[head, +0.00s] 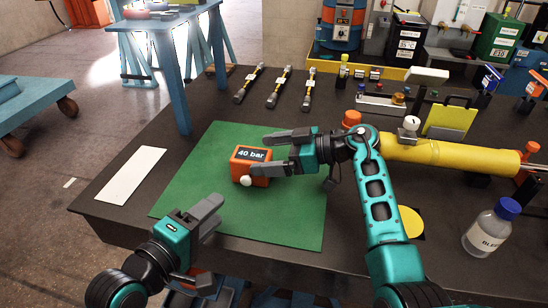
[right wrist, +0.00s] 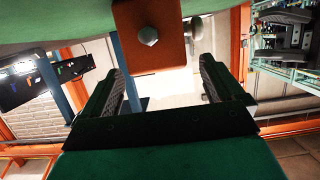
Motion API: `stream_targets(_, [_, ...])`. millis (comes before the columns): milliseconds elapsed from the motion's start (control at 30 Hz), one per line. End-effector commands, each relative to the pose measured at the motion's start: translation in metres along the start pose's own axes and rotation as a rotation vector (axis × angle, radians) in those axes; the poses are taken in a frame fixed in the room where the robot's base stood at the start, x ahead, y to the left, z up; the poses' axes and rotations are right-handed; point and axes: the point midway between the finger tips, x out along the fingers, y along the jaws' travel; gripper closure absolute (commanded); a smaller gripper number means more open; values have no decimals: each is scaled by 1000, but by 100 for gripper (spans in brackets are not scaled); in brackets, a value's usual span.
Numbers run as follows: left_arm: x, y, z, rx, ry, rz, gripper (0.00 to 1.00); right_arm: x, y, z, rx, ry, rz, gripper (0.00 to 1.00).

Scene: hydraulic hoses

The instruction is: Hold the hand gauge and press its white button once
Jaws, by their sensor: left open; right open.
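The hand gauge (head: 243,160) is an orange box with a dark "40 bar" display, on the green mat (head: 290,222). Its round white button (head: 246,181) is on the side facing me. In the right wrist view the gauge (right wrist: 130,18) is at the top, with the button (right wrist: 148,36) in front. My right gripper (head: 259,153) is open at the gauge's right side. One finger is behind it, and the other overlaps its right edge in the head view; I cannot tell whether they touch. My left gripper (head: 214,243) is open and empty, near the mat's front left.
A white strip (head: 130,175) lies left of the mat. Several hose pieces (head: 280,87) lie behind it. A yellow cylinder (head: 450,158) and a bottle (head: 490,228) are at the right. The mat's front right is clear.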

Motion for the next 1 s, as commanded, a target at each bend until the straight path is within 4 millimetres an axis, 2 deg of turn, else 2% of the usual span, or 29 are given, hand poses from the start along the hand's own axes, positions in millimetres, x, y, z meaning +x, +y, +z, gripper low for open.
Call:
stream_targets(33, [0,0,0,1,1,0,57,8,0,-1,1,3,-2,5])
stream_targets(200, [0,0,0,2,1,0,57,24,0,-1,0,1,0,5])
stream_targets(567, [0,0,-1,3,2,0,57,28,0,0,-1,0,2,6])
stream_targets(1000, [0,0,-1,3,2,0,57,28,0,0,-1,0,1,49])
